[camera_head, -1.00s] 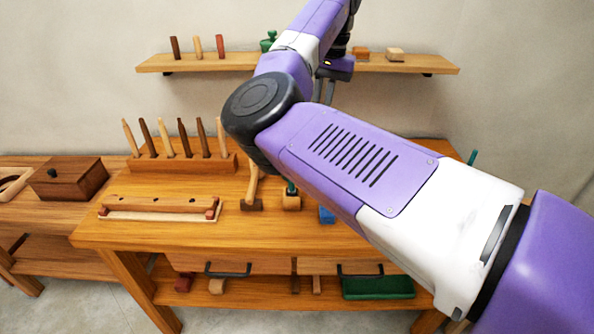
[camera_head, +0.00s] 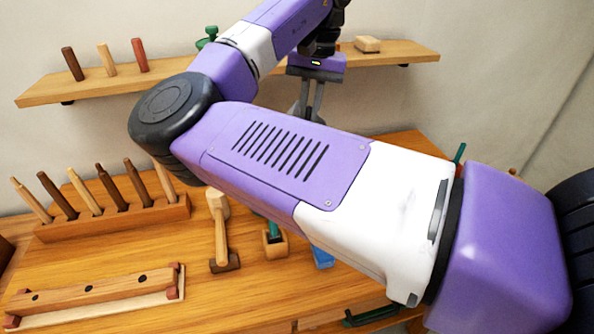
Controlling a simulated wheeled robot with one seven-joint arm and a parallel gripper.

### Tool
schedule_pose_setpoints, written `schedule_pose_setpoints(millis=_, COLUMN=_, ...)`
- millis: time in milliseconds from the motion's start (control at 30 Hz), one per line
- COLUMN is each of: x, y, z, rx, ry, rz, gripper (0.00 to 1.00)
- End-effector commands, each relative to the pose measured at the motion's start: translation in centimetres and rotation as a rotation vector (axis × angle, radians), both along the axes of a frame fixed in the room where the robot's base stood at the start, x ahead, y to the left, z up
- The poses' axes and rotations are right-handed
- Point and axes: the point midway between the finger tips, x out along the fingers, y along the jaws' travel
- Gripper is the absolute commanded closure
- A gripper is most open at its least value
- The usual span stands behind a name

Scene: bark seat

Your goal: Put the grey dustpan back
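I cannot make out a grey dustpan in view. My gripper (camera_head: 308,108) hangs below its purple wrist, in front of the wall shelf and above the back of the workbench. Its grey fingers show, but my own forearm covers their lower ends, so I cannot tell whether they are open or hold anything. My arm crosses the middle and right of the picture and hides part of the bench.
Several pegs stand on the shelf (camera_head: 180,80).

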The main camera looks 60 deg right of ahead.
Motion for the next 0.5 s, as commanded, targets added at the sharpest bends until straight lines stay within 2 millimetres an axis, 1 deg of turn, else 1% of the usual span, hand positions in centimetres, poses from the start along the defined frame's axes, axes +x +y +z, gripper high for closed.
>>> schedule_pose_setpoints(millis=33, x=-0.1, y=0.0, z=-1.4, rx=0.0, ry=0.006, rz=0.0, gripper=1.0)
schedule_pose_setpoints(millis=300, x=-0.1, y=0.0, z=-7.8, rx=-0.001, ry=0.005, rz=0.001, gripper=1.0)
schedule_pose_setpoints(millis=400, x=-0.1, y=0.0, z=-9.4, rx=0.0, ry=0.003, rz=0.0, gripper=1.0)
schedule_pose_setpoints(millis=500, x=0.0, y=0.0, z=-10.2, rx=0.0, ry=0.0, rz=0.001, gripper=1.0)
